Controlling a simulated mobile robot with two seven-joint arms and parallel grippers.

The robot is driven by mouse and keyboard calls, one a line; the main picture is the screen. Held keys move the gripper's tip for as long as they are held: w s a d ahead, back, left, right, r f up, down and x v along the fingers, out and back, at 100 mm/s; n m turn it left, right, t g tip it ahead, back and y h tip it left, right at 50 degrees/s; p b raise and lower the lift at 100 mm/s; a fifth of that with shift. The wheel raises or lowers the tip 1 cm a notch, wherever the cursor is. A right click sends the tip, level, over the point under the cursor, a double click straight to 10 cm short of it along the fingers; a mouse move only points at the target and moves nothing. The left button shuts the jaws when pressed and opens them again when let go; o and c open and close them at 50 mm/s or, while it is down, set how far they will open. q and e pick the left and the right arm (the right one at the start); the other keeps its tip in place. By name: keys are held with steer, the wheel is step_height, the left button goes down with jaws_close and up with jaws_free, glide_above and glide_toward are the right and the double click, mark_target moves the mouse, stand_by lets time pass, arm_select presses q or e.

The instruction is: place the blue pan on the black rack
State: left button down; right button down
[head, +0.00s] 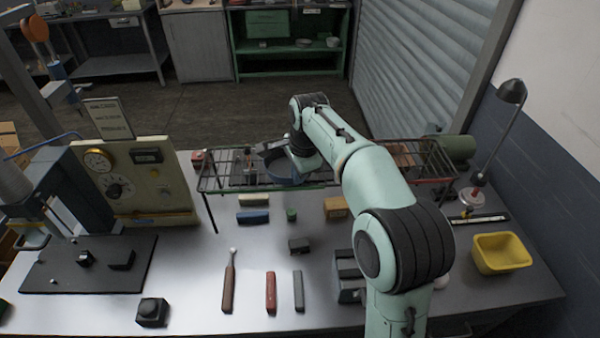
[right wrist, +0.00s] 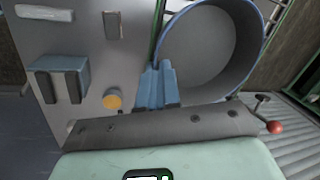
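The blue pan (head: 284,171) is over the left half of the wire rack, with its round opening and grey inside showing in the right wrist view (right wrist: 212,45). My right gripper (head: 303,148) reaches over the rack from the right and is at the pan's edge. In the right wrist view its fingers (right wrist: 160,84) are close together against the pan's near side and appear shut on it. The dark wire rack (head: 226,190) stands along the back of the table. I cannot tell whether the pan touches its bars. My left gripper is not in view.
A green rail (head: 311,186) and a reddish rail (head: 428,181) run along the rack's front. A gauge panel (head: 135,180) stands left, a yellow bin (head: 501,253) and lamp (head: 511,92) right. Small blocks and tools lie on the table in front.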

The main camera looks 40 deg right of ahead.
steer(key=shift+w+a, duration=0.1)
steer(key=shift+w, duration=0.05)
steer(key=c, duration=1.7)
jaws_free()
steer(key=shift+f, duration=0.2)
steer(key=o, duration=0.3)
steer(key=shift+o, duration=0.2)
steer(key=shift+s, duration=0.2)
steer(key=shift+r, duration=0.1)
steer(key=shift+w+r, duration=0.1)
steer(key=shift+r, duration=0.1)
steer(key=v, duration=1.2)
steer(key=shift+f, duration=0.15)
